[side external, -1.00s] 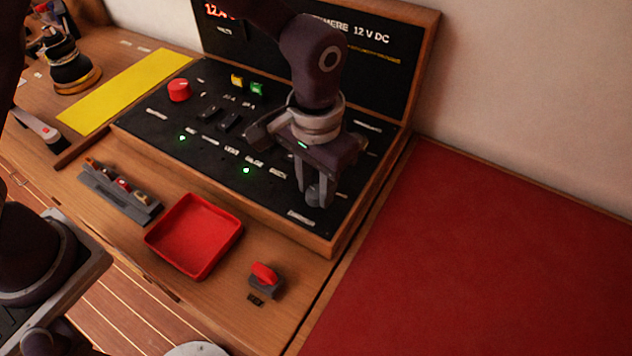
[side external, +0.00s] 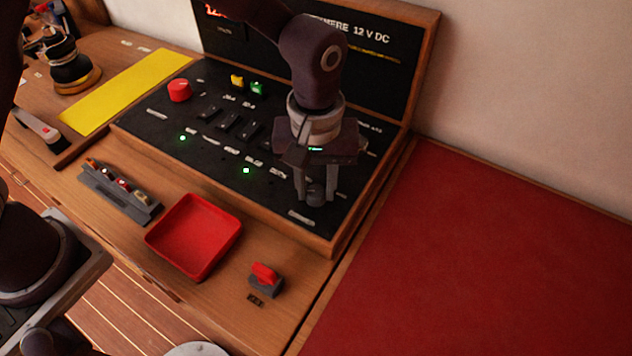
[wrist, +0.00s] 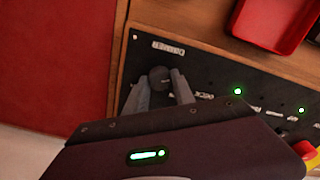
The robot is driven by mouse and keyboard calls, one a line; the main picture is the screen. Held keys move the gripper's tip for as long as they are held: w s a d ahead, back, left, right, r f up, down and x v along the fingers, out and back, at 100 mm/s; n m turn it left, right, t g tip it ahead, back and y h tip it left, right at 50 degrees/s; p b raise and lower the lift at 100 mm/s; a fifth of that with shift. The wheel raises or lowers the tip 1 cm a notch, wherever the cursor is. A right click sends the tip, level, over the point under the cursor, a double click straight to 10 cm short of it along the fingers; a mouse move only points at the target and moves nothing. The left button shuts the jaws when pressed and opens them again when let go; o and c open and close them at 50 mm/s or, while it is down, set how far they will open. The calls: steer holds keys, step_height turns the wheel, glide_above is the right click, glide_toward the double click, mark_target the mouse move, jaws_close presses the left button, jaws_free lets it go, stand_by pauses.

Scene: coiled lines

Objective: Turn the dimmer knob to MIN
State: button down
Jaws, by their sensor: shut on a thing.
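The dimmer knob (wrist: 159,77) is a small dark round knob on the black panel (side external: 330,212). In the wrist view it sits beside a label (wrist: 168,46) that seems to read DIMMER. My gripper (side external: 316,196) points down at the panel's near right corner. Its two fingers (wrist: 158,90) stand on either side of the knob and are shut on it. In the side view the knob (side external: 316,189) is mostly hidden between the fingers. The MIN mark and the knob's pointer are too small or hidden to read.
A red button (side external: 179,90), yellow and green buttons and black switches sit on the panel. A red tray (side external: 195,236) and a red-handled switch (side external: 265,277) lie in front. A red surface (side external: 480,250) is clear at right. The upright back panel (side external: 385,75) stands behind my arm.

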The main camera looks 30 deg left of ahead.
mark_target(316, 191)
stand_by(0.4)
steer(key=c, duration=1.1)
jaws_free()
steer(key=shift+o, duration=0.2)
step_height(316, 191, up, 7)
steer(key=shift+r, duration=0.1)
